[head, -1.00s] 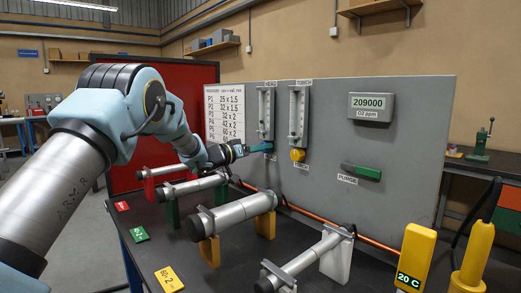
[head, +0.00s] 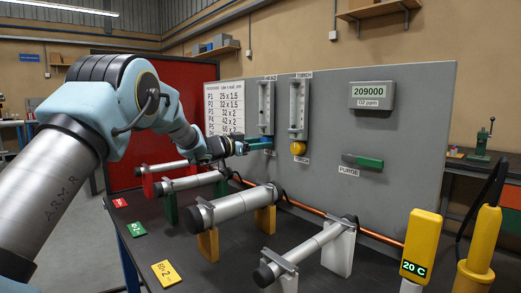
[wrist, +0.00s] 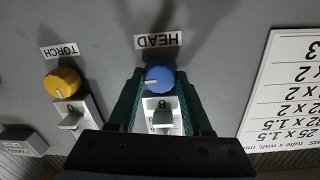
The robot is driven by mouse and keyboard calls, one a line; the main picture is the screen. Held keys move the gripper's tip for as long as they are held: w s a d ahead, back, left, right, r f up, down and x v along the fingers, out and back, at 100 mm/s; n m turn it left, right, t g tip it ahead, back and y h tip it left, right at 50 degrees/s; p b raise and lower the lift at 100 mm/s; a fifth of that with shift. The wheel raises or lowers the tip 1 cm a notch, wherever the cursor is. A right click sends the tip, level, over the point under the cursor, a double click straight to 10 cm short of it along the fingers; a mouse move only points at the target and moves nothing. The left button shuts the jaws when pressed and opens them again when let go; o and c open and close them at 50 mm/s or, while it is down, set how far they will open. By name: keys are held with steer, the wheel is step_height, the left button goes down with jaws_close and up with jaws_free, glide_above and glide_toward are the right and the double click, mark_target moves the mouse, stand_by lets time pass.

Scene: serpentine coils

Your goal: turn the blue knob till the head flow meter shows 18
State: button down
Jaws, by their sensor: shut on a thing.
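The blue knob (wrist: 159,79) sits under the HEAD label on the grey panel; its white mark points left in the wrist view. My gripper (wrist: 160,84) is shut on the blue knob, one dark green finger on each side. In the head view my gripper (head: 262,143) reaches the panel at the foot of the head flow meter (head: 266,106), mostly hiding the knob. The meter is a clear upright tube; its reading is too small to tell. Its lower end (wrist: 161,116) shows between the fingers in the wrist view.
The yellow TORCH knob (head: 298,148) and torch flow meter (head: 299,105) stand just right of the gripper in the head view. A green PURGE lever (head: 368,162) and O2 display reading 209000 (head: 371,95) are farther right. Metal tubes (head: 235,207) on stands fill the bench below.

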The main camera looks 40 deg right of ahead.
steer(key=shift+m+b, duration=0.75)
steer(key=shift+m, duration=0.55)
steer(key=shift+c, duration=1.7)
jaws_free()
steer(key=shift+a, duration=0.1)
steer(key=a+b, duration=0.2)
steer(key=a, duration=0.8)
steer(key=shift+w+a+r+b, duration=0.2)
steer(key=shift+w+a+b, duration=0.15)
steer(key=shift+w, duration=0.1)
